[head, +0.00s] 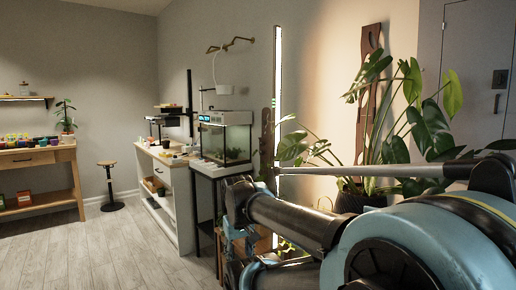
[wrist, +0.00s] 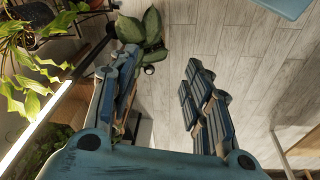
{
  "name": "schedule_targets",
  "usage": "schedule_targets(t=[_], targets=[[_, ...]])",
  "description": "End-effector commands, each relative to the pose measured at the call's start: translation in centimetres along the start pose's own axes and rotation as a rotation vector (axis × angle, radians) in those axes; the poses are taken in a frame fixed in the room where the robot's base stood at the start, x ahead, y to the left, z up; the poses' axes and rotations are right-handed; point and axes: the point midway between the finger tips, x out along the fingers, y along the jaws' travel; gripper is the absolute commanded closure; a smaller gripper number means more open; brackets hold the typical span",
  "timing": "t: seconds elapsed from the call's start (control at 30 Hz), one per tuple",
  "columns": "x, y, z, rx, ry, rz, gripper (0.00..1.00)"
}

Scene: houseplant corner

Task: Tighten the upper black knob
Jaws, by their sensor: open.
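My gripper (wrist: 163,62) is open and empty in the wrist view, with its blue padded fingers spread apart. A small round dark thing with a pale centre (wrist: 149,70) shows between the fingers, closer to the left one. It may be a black knob, but it is too small to be sure, and I cannot tell how far beyond the fingertips it is. No upper black knob can be clearly made out in the head view, where my arm covers the lower right.
A large leafy plant (head: 418,125) stands at the right by a tall bright light strip (head: 277,100). A glass tank (head: 226,142) stands on a black stand beside a white bench (head: 165,172). The wooden floor (head: 100,250) at left is clear.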

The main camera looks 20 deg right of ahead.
Motion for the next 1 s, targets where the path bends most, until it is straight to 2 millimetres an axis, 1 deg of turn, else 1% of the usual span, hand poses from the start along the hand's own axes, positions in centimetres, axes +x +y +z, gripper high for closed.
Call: schedule_targets(t=[0.03,0.17,0.27,0.47,0.5,0.67,0.8,0.87,1.0], targets=[[-0.7,0.4,-1.2,-0.035,-0.001,0.026,0.55],[-2.7,2.9,-4.5,-0.153,-0.01,0.119,0.55],[-4.1,5.0,-7.4,-0.252,-0.024,0.196,0.55],[-6.7,8.7,-13.6,-0.448,-0.068,0.346,0.55],[-7.2,9.4,-14.9,-0.486,-0.08,0.375,0.55],[-8.9,12.1,-20.2,-0.639,-0.136,0.492,0.55],[-10.2,14.2,-25.0,-0.769,-0.197,0.591,0.55],[-10.7,15.0,-27.1,-0.824,-0.226,0.634,0.55],[-11.6,16.7,-32.1,-0.948,-0.303,0.729,0.55]])
